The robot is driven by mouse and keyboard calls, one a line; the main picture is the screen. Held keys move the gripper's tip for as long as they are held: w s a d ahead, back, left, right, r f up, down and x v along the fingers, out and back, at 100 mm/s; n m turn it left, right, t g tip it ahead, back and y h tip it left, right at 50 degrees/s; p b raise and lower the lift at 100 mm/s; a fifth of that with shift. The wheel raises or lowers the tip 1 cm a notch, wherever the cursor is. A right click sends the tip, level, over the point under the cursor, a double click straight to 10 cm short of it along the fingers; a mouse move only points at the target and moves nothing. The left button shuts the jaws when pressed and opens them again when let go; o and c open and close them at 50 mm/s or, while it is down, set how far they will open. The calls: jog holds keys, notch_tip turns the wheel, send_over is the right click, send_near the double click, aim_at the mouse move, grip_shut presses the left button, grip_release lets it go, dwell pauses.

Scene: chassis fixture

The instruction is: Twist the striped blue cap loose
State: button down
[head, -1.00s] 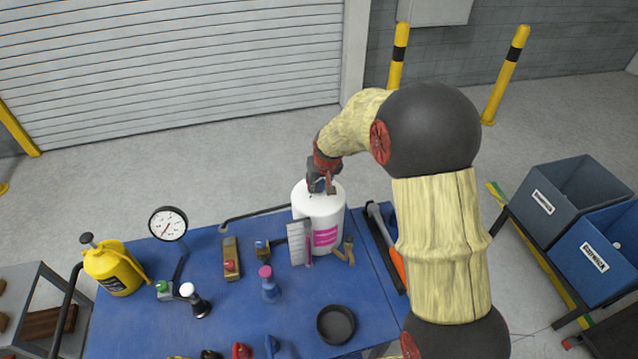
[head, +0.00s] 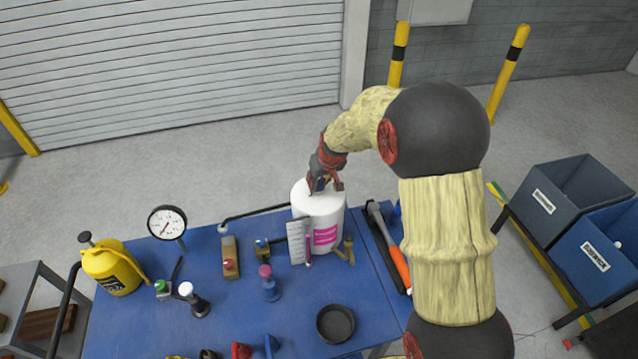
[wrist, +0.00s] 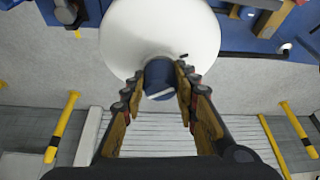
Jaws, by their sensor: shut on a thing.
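The striped blue cap (wrist: 160,76) is dark blue with a white stripe and sits on top of the white canister (wrist: 135,32), which has a pink label. The canister (head: 320,212) stands upright at the back of the blue table. My gripper (wrist: 161,85) is shut on the cap, one finger on each side of it. In the head view my gripper (head: 326,184) reaches the canister's top from above and behind, and its fingers hide most of the cap.
The blue table (head: 210,325) holds a yellow can (head: 115,268), a dial gauge (head: 167,222), a black dish (head: 335,323) and several small parts. A tray with an orange-handled tool (head: 398,262) lies right of the canister. Blue bins (head: 608,245) stand far right.

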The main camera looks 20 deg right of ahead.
jog(key=shift+f+n+y+b, duration=0.15)
jog(key=shift+n+y+b, duration=0.35)
jog(key=shift+n+b, duration=1.25)
jog(key=shift+d+f+n+g+y+b, duration=0.15)
jog(key=shift+n+g+y+b, duration=0.5)
jog(key=shift+b, duration=2.1)
jog(key=shift+n+b, duration=0.5)
jog(key=shift+n, duration=0.2)
jog(key=shift+n+y+b, duration=0.35)
jog(key=shift+n+b, duration=0.25)
jog(key=shift+n, duration=0.2)
jog(key=n, duration=0.1)
jog(key=n+g, duration=0.1)
jog(key=shift+w+d+n+y+b, duration=0.1)
jog(key=shift+d+n+y+b, duration=0.05)
jog(key=shift+n+y+b, duration=0.15)
